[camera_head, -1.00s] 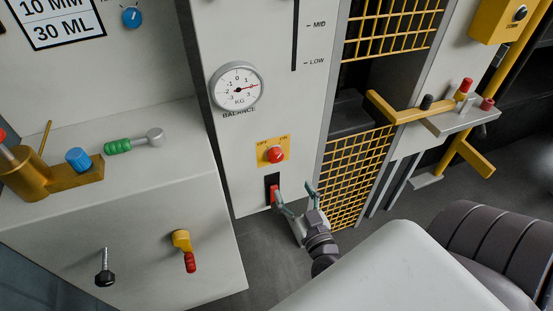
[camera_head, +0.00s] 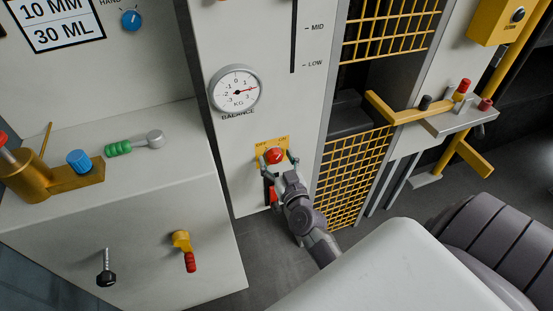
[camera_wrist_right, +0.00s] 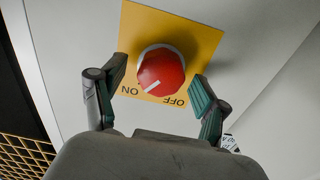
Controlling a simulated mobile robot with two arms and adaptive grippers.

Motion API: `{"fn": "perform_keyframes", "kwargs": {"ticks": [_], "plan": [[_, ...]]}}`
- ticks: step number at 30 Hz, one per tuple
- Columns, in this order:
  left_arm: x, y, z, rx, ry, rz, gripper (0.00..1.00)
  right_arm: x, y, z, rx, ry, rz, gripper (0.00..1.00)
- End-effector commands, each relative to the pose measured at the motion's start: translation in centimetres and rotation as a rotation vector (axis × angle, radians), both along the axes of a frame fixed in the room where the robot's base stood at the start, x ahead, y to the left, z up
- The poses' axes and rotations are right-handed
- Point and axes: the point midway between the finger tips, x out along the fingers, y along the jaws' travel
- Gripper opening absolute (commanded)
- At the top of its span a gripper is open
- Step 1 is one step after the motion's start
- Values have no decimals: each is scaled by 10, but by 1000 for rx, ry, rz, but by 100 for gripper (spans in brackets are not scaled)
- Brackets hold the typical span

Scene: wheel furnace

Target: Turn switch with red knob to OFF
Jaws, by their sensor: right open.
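The red knob (camera_head: 274,155) sits on a yellow plate (camera_head: 261,146) marked OFF and ON, on the pale panel below the balance dial. In the right wrist view the knob (camera_wrist_right: 162,73) has a white line pointing toward the ON label, which appears upside down beside OFF. My right gripper (camera_head: 277,166) is open in front of the plate. In the wrist view its two fingers (camera_wrist_right: 157,86) stand apart on either side of the knob, with visible gaps to it. My left gripper is not in view.
A red switch (camera_head: 272,194) in a dark slot lies just below the plate, beside my right gripper. The balance dial (camera_head: 236,90) is above. A yellow mesh guard (camera_head: 355,180) stands to the right, and a grey cabinet (camera_head: 150,225) juts out at left.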

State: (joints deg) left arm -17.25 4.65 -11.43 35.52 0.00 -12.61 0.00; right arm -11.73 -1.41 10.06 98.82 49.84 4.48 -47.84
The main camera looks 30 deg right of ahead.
Motion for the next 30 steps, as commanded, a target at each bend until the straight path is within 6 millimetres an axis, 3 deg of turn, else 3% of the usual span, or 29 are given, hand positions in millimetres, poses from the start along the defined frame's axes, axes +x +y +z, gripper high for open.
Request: {"fn": "perform_keyframes", "kwargs": {"ticks": [1,12,22,30], "plan": [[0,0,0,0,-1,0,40,0,0,0,0,0,0,74],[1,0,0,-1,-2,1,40,0,0,0,0,0,0,15],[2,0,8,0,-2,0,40,0,1,2,-54,13,1,15],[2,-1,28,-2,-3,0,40,0,1,4,-230,57,2,15]]}}
